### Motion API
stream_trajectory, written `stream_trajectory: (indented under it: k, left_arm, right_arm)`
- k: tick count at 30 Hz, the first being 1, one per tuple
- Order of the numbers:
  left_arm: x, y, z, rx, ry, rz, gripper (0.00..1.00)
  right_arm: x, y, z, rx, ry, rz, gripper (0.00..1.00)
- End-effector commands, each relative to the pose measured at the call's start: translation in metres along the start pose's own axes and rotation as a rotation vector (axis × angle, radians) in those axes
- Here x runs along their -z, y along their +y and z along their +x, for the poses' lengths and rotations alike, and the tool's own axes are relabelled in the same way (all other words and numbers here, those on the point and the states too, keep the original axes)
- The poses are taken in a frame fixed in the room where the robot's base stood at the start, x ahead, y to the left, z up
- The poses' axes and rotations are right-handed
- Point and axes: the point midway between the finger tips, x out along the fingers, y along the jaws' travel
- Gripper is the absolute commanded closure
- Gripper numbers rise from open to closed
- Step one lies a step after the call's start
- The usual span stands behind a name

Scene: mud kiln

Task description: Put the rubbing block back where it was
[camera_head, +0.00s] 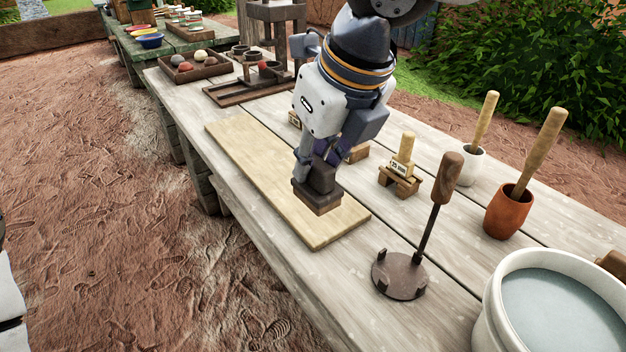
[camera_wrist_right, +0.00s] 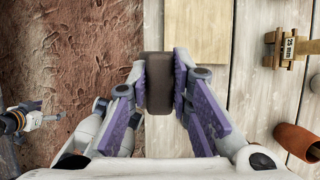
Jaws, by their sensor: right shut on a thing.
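My right gripper (camera_head: 318,180) is shut on the rubbing block (camera_head: 317,206), a dark block with a brown wooden lower part. The block is over the near half of the pale wooden board (camera_head: 245,150); whether it touches the board I cannot tell. In the right wrist view the dark block (camera_wrist_right: 159,85) sits between the purple-sided fingers, with the board (camera_wrist_right: 197,30) beside it. Part of what looks like my left arm's end (camera_wrist_right: 30,118) shows at the left there, too small to read its fingers.
Right of the board stand a small labelled wooden stand (camera_head: 400,180), a long-handled round tool (camera_head: 400,275), two mortars with pestles (camera_head: 507,212) and a white bucket (camera_head: 550,300) of water. A ball tray (camera_head: 195,70) and dark wooden rack (camera_head: 250,90) are at the far end.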

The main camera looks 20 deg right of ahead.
Motion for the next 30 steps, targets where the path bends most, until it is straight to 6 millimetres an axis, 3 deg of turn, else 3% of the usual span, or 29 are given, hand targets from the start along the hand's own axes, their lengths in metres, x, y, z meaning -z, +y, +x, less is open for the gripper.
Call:
stream_trajectory:
  k: [8, 13, 19, 23, 30]
  left_arm:
    - [-0.007, -0.001, 0.008, 0.001, -0.031, -0.001, 0.23]
    - [-0.019, -0.001, 0.021, 0.003, -0.078, -0.001, 0.23]
    - [-0.024, -0.001, 0.028, 0.004, -0.099, -0.001, 0.23]
    - [-0.024, -0.001, 0.028, 0.004, -0.099, -0.001, 0.23]
    - [-0.023, -0.001, 0.027, 0.004, -0.097, -0.001, 0.23]
  right_arm:
    - [-0.046, -0.047, 0.067, -0.002, 0.011, 0.008, 1.00]
    - [-0.055, -0.065, 0.113, -0.002, 0.015, 0.004, 1.00]
    - [-0.062, -0.077, 0.139, -0.001, 0.009, 0.003, 1.00]
    - [-0.054, -0.077, 0.158, 0.002, 0.005, -0.001, 1.00]
    - [-0.053, -0.076, 0.161, 0.001, -0.001, 0.000, 1.00]
